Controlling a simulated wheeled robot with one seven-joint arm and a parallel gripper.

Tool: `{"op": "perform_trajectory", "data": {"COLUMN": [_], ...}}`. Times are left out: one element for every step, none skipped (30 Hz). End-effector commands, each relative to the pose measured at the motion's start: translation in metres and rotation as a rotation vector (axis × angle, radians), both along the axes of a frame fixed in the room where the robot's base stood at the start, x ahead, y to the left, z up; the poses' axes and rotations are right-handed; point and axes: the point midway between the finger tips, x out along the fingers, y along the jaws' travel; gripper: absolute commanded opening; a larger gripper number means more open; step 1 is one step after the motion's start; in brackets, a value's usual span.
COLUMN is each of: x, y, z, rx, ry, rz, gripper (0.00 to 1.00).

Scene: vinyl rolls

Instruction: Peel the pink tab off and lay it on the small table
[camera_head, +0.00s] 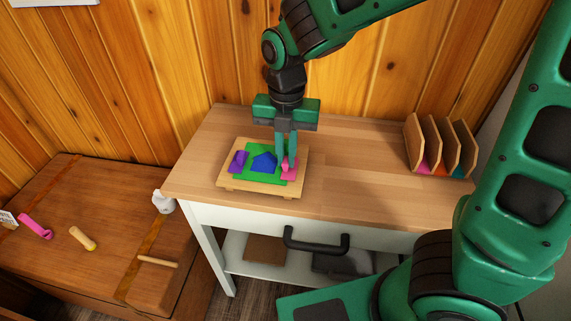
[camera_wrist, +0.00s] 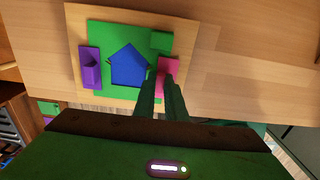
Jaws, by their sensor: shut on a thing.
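The pink tab (camera_head: 290,174) is at the right edge of a green sheet (camera_head: 245,169) on a wooden board (camera_head: 228,183). It also shows in the wrist view (camera_wrist: 166,67). My gripper (camera_head: 286,155) points down with its fingers shut on the pink tab. In the wrist view my fingertips (camera_wrist: 163,78) overlap the tab's lower part. The tab is still at the sheet's edge; I cannot tell whether it is lifted. A blue house shape (camera_wrist: 129,66) and a purple piece (camera_wrist: 91,68) are also on the board. Which surface is the small table is unclear.
A wooden rack (camera_head: 439,147) with coloured sheets stands at the worktop's right. The worktop (camera_head: 350,165) is clear between board and rack. A lower brown chest (camera_head: 100,210) at left carries a pink roll (camera_head: 36,226), a yellowish roll (camera_head: 82,238) and a wooden stick (camera_head: 158,261).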

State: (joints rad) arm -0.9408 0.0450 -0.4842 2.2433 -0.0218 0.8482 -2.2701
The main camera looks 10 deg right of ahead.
Motion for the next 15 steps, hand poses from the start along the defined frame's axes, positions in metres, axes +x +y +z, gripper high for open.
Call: {"op": "perform_trajectory", "data": {"x": [0.0,0.0,0.0,0.0,0.0,0.0,0.0,0.0,0.0,0.0,0.0,0.0,0.0,0.001,0.0], "y": [0.0,0.0,0.0,0.0,0.0,0.0,0.0,0.0,0.0,0.0,0.0,0.0,0.0,0.0,0.0], "z": [0.0,0.0,0.0,0.0,0.0,0.001,0.001,0.002,0.004,0.005,0.006,0.008,0.009,0.011,0.012], "rx": [0.0,0.0,0.0,0.0,0.0,0.0,0.0,0.0,0.0,0.0,0.001,0.001,0.001,0.001,0.001], "ry": [0.0,0.0,0.0,0.0,0.0,0.0,0.0,0.0,0.0,0.0,0.0,-0.001,-0.001,-0.001,0.0], "rz": [0.0,0.0,0.0,0.0,0.0,0.0,0.0,0.0,0.0,0.0,0.0,0.0,0.0,0.0,0.0], "gripper": [0.0,0.0,0.0,0.0,0.0,0.0,0.0,0.0,0.0,0.0,0.0,0.0,0.0,0.0,0.0]}}
